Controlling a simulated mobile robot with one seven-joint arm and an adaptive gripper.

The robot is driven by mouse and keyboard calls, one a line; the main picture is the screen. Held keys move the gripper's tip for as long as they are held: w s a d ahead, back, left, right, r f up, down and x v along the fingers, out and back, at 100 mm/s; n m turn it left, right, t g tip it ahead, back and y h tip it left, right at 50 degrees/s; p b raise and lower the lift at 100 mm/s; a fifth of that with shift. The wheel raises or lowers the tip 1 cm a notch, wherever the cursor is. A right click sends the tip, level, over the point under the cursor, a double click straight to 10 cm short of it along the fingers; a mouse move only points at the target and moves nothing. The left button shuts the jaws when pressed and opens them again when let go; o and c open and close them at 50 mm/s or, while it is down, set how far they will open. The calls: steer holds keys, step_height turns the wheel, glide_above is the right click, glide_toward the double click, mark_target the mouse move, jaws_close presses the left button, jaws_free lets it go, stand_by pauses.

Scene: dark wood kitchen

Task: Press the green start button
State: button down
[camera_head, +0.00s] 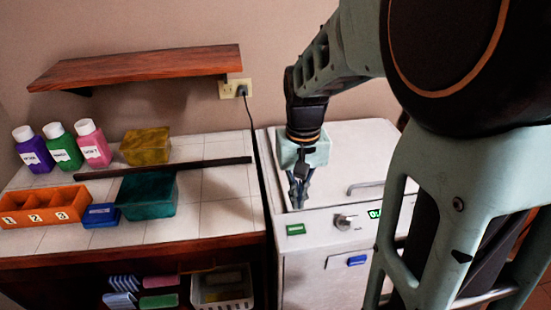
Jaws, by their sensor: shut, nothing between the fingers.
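The green start button (296,229) is a small flat green rectangle with faint lettering. It is at the left end of the front panel of a white appliance (325,285). My gripper (297,204) points down over the appliance's top near its front left edge. It is shut and empty. Its fingertips appear just above and behind the green button in the picture. I cannot tell the exact gap between them. The button's face is not covered.
A round knob (345,222) and a small green display (374,213) are right of the button. A handle (366,186) lies on the lid. The left counter holds bottles, a teal box (147,196) and an orange numbered tray (44,207). A shelf (140,67) hangs above.

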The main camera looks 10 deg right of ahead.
mark_target(296, 228)
step_height(296, 228, down, 8)
steer(key=shift+f, duration=0.2)
stand_by(0.3)
